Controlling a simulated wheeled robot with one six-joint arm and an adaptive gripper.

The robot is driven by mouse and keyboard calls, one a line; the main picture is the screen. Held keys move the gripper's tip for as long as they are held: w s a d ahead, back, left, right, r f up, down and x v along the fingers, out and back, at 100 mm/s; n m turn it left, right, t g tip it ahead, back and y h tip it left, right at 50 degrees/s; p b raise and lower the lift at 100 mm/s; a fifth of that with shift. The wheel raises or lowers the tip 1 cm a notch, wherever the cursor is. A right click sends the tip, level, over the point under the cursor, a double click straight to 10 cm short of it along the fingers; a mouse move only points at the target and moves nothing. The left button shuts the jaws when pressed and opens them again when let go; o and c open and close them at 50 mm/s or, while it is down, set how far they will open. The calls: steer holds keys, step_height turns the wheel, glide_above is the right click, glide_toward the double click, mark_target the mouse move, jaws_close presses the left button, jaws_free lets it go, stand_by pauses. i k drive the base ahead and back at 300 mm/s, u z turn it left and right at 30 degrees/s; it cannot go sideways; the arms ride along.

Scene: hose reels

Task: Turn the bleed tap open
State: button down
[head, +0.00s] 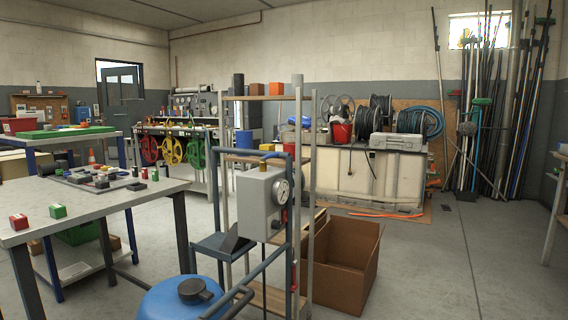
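A grey box (258,203) with a round white-faced gauge (282,192) is mounted on a dark blue tube frame (297,235) in the middle foreground. A small red part (284,215) shows just under the gauge, and a yellow part (264,166) shows on top of the box. I cannot tell for certain which small fitting is the bleed tap, or how it is turned. A blue rounded tank (165,303) with a black cap (194,291) stands at the frame's foot, cut off by the lower edge. My gripper is not in this view.
A workbench (105,205) with small red and green blocks stands at left. An open cardboard box (345,265) lies right of the frame, with an upright shelf rack (311,190) close behind. Hose reels (375,115) and poles stand at the back.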

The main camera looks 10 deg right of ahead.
mark_target(272, 154)
steer(key=z, duration=0.85)
steer(key=i, duration=0.55)
steer(key=u, duration=0.65)
